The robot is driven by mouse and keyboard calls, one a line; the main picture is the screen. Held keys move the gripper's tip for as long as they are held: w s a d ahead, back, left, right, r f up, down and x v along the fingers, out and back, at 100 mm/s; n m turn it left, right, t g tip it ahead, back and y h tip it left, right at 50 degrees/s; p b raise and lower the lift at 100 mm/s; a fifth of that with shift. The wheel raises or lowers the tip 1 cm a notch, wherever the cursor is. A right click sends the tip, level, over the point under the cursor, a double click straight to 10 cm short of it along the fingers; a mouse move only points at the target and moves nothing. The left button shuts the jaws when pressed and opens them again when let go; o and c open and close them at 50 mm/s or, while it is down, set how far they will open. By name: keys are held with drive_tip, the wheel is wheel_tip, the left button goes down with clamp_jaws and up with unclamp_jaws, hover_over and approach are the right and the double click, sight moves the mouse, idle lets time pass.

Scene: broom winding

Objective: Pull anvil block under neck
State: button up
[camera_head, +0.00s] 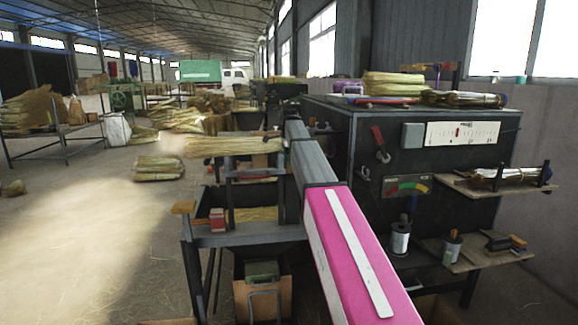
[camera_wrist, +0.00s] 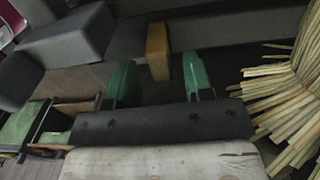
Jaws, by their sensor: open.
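In the wrist view my gripper (camera_wrist: 157,70) is open, its two green fingers spread apart. An ochre block (camera_wrist: 158,45) shows between and just beyond the fingertips, against a dark grey bar; I cannot tell whether a finger touches it. I cannot tell for sure that it is the anvil block. The straw bundle (camera_wrist: 280,95) fans out to the right of the fingers. In the head view a straw bundle (camera_head: 232,146) lies across the dark stand at centre left. My gripper cannot be made out there.
The dark machine cabinet (camera_head: 340,125) stands right of the stand, with side shelves (camera_head: 490,187) holding tools and cans. A red block (camera_head: 217,220) and an ochre piece (camera_head: 183,207) are at the stand's left end. Open floor (camera_head: 80,235) lies left, with a straw bundle (camera_head: 158,168).

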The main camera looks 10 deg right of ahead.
drive_tip(key=shift+f, duration=1.45)
clamp_jaws()
drive_tip(key=s, duration=1.2)
drive_tip(key=shift+s, duration=0.3)
unclamp_jaws()
drive_tip(key=shift+s, duration=0.1)
